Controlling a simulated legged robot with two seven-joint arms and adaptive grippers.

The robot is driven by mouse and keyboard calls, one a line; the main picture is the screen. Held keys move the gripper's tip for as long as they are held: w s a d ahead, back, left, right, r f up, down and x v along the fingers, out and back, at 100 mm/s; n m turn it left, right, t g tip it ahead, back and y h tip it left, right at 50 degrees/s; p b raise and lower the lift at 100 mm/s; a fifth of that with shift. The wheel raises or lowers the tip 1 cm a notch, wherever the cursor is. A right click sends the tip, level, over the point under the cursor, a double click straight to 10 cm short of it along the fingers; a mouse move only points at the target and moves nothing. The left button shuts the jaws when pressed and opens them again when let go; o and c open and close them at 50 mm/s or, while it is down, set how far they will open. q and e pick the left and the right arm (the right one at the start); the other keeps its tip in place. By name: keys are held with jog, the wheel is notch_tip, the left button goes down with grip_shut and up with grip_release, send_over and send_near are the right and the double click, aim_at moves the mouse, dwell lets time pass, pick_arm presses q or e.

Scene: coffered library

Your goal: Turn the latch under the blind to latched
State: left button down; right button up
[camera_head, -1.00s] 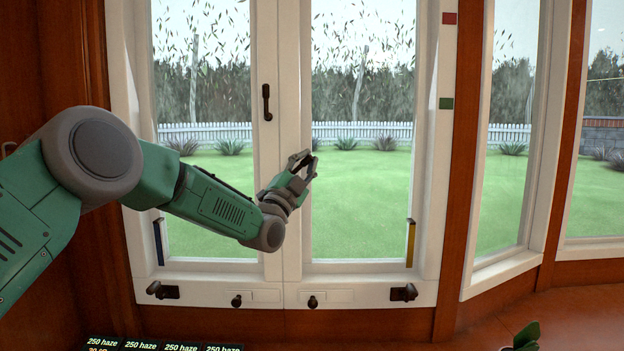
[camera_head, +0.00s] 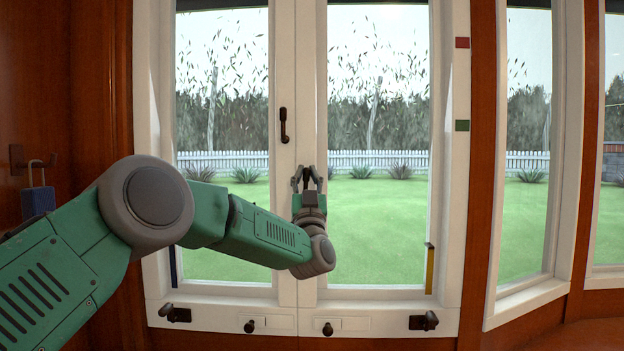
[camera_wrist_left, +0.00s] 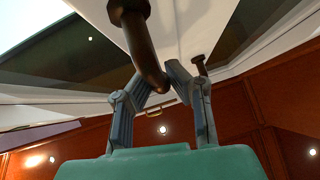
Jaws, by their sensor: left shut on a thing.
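A dark latch handle (camera_head: 284,125) hangs straight down on the white middle post of the window, below the dark edge of a blind (camera_head: 222,5). My left gripper (camera_head: 308,172) points up in front of the post, its tips below and right of this handle in the head view. In the left wrist view a dark bronze lever (camera_wrist_left: 143,50) runs down from a round base, and its end lies between the fingers (camera_wrist_left: 160,80), which are shut on it. In the head view the gripper hides the held part. My right gripper is out of view.
Two dark knobs (camera_head: 250,326) (camera_head: 328,329) and two dark stays (camera_head: 175,314) (camera_head: 424,321) line the bottom rail. A red patch (camera_head: 462,42) and a green patch (camera_head: 462,125) mark the right frame. A blue padlock (camera_head: 38,198) hangs at left.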

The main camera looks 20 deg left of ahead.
pick_arm(q)
jog(key=shift+a+f+n+g+y, duration=0.15)
jog(key=shift+f+n+g+y, duration=0.2)
jog(key=shift+n+y, duration=0.2)
jog(key=c, duration=1.7)
grip_release()
jog(key=shift+o, duration=1.1)
jog(key=shift+s+a+r, duration=0.15)
jog(key=shift+r, duration=0.05)
jog(key=shift+f, duration=0.15)
jog(key=v, duration=1.2)
